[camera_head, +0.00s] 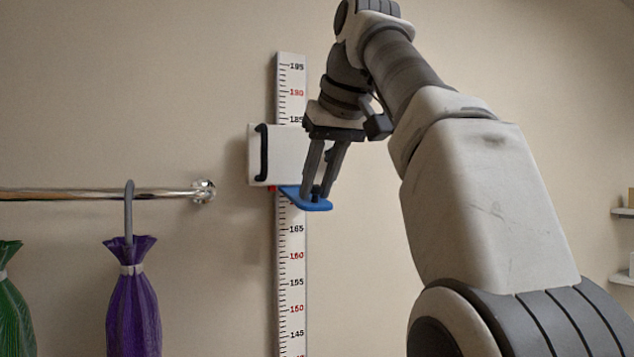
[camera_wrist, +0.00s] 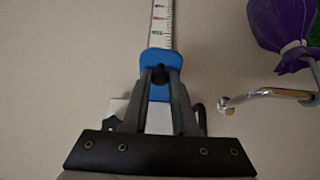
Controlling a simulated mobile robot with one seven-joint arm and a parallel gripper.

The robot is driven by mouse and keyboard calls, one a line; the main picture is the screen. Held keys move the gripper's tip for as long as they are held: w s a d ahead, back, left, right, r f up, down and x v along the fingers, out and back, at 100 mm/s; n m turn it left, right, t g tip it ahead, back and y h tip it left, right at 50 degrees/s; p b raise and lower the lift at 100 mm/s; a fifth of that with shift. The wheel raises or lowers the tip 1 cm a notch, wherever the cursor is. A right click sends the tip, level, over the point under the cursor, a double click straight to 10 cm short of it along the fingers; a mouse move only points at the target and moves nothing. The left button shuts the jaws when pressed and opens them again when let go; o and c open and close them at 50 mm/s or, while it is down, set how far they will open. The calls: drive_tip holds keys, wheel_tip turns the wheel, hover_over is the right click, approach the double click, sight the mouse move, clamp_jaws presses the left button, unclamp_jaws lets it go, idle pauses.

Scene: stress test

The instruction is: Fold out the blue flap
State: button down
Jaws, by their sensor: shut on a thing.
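The blue flap (camera_head: 318,206) sticks out from the wall-mounted height scale (camera_head: 291,270), below the white slider block (camera_head: 262,158). It lies roughly level, pointing toward the camera and right. My gripper (camera_head: 317,196) comes down from above with its fingertips at the flap's outer part. In the wrist view the flap (camera_wrist: 158,57) shows beyond the fingertips (camera_wrist: 159,74), which are close together around a small dark piece on it. The gripper is shut on the flap, as far as I can tell on that dark piece. The fingers partly hide the slider.
A black handle (camera_head: 262,152) is on the slider's left side. A chrome rail (camera_head: 100,193) runs along the wall at left, with a purple bag (camera_head: 132,305) on a hook and a green bag (camera_head: 13,305). Small shelves (camera_head: 622,213) are at far right. The wall right of the scale is bare.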

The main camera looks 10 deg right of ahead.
drive_tip(key=c, duration=0.7)
unclamp_jaws()
drive_tip(key=shift+r, duration=0.1)
drive_tip(key=shift+s+d+r, duration=0.1)
drive_tip(key=shift+s+r, duration=0.2)
drive_tip(key=shift+r, duration=0.1)
drive_tip(key=s+b, duration=0.1)
drive_tip(key=s, duration=0.3)
drive_tip(key=s+d+b, duration=0.1)
drive_tip(key=s, duration=0.3)
drive_tip(key=s+d+b, duration=0.1)
drive_tip(key=s, duration=0.3)
drive_tip(key=shift+d, duration=0.15)
